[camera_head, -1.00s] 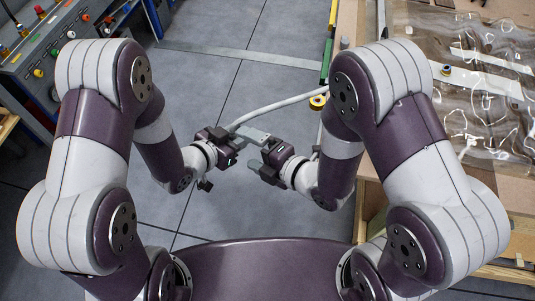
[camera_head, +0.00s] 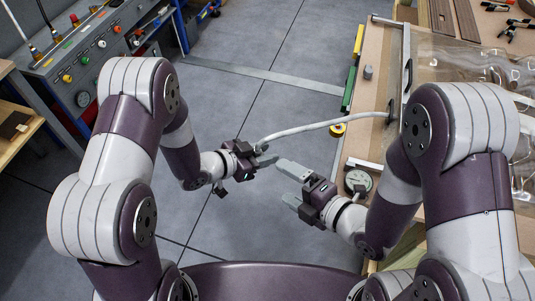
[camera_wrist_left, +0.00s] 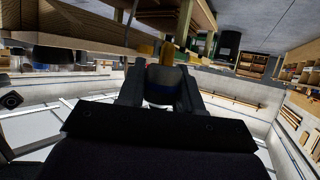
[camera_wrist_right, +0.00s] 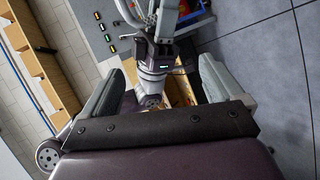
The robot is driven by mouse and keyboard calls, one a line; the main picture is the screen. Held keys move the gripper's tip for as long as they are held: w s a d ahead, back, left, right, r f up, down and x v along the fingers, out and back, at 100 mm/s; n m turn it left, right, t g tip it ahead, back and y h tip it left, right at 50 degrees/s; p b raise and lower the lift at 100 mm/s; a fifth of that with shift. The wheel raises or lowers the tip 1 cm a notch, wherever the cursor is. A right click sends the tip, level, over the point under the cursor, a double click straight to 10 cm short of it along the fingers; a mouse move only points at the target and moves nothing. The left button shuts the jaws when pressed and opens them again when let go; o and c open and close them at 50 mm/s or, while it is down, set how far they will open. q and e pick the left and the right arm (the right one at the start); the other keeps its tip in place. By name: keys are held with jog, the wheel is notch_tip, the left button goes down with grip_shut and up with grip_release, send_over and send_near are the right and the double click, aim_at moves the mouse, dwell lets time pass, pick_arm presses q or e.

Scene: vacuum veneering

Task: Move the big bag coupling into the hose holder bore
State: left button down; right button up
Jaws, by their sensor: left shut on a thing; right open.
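My left gripper (camera_head: 264,157) is shut on the free end of a pale hose (camera_head: 318,127), where the coupling is. I cannot make out the hose holder bore.
The bench (camera_head: 370,130) is at right, with a clear plastic bag (camera_head: 470,65) on it. A control panel (camera_head: 85,60) stands at left. Grey floor (camera_head: 240,100) lies open between.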

jog(key=shift+s, duration=0.15)
jog(key=shift+o, duration=0.6)
jog(key=s+a+r+n+y, duration=0.1)
jog(key=a+r, duration=0.2)
jog(key=r, duration=0.2)
jog(key=w+a+f+m+h, duration=0.1)
jog(key=w+a+f, duration=0.4)
jog(key=w+a, duration=0.2)
jog(key=shift+a, duration=0.25)
pick_arm(q)
jog(key=s+a+r+n+t+y, duration=0.4)
jog(key=a+r+n+y, duration=0.1)
jog(key=r, duration=0.2)
jog(key=shift+n, duration=0.4)
pick_arm(e)
jog(key=c, duration=1)
pick_arm(q)
jog(key=c, duration=0.7)
grip_release()
jog(key=shift+s, duration=0.1)
pick_arm(e)
jog(key=shift+c, duration=0.2)
pick_arm(q)
jog(key=shift+f, duration=0.1)
